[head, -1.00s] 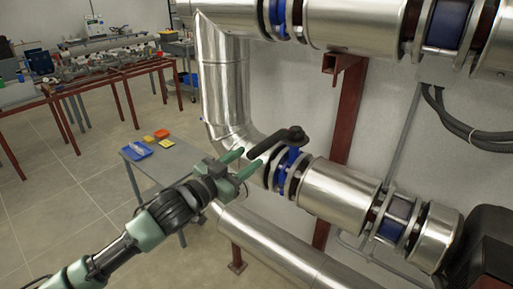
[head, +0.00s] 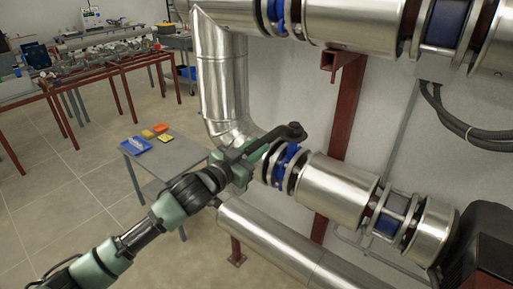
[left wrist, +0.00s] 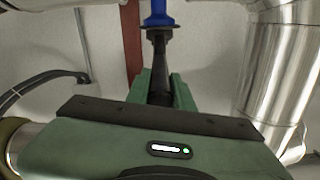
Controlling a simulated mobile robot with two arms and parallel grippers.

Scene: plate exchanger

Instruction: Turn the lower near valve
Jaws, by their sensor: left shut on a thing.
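The lower valve has a blue body (head: 287,160) between pipe flanges and a black lever handle (head: 276,137) that reaches left from a round hub. In the left wrist view the blue valve part (left wrist: 158,12) is at the top, with the black handle (left wrist: 160,55) running down from it. My left gripper (head: 243,160) is at the handle's free left end and shut on it. In the left wrist view its two green fingers (left wrist: 159,88) stand on either side of the handle. The fingers partly hide the handle's end. My right gripper is not in view.
Silver pipes surround the valve: a vertical pipe (head: 222,85) behind the gripper, an upper pipe (head: 350,22) and a low pipe (head: 275,240). A red post (head: 343,110) stands behind. A grey table (head: 178,155) with small coloured trays stands left. Open floor lies left.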

